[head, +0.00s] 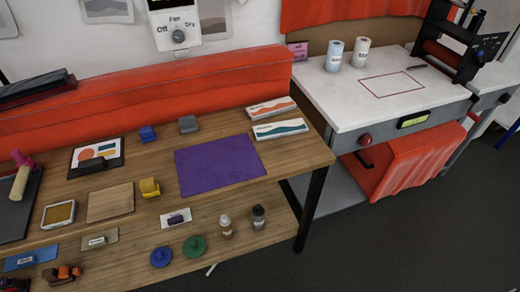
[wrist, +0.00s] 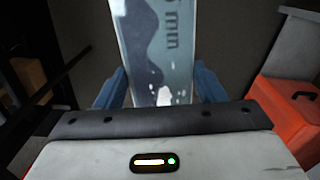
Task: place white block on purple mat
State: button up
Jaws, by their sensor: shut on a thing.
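In the wrist view my gripper (wrist: 161,82) has its two blue fingers on either side of a long pale block (wrist: 180,40). The block has a darker blue-grey wave and lettering ending in "mm" on its face, and it looks like the white block. Its far end runs out of the top of the picture. The purple mat (head: 219,164) lies flat and bare on the wooden table in the head view. My gripper and the held block do not show in the head view.
Two white boxes with wave prints, one orange (head: 272,108) and one teal (head: 280,129), lie behind the mat's right side. A yellow block (head: 150,188) sits left of the mat. Blue (head: 148,134) and grey (head: 188,124) blocks stand behind it. The table (head: 312,152) has bare wood at right.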

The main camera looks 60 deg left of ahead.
aim_at(219, 166)
jog(key=u, duration=0.1)
jog(key=k, duration=0.85)
jog(key=z, duration=0.05)
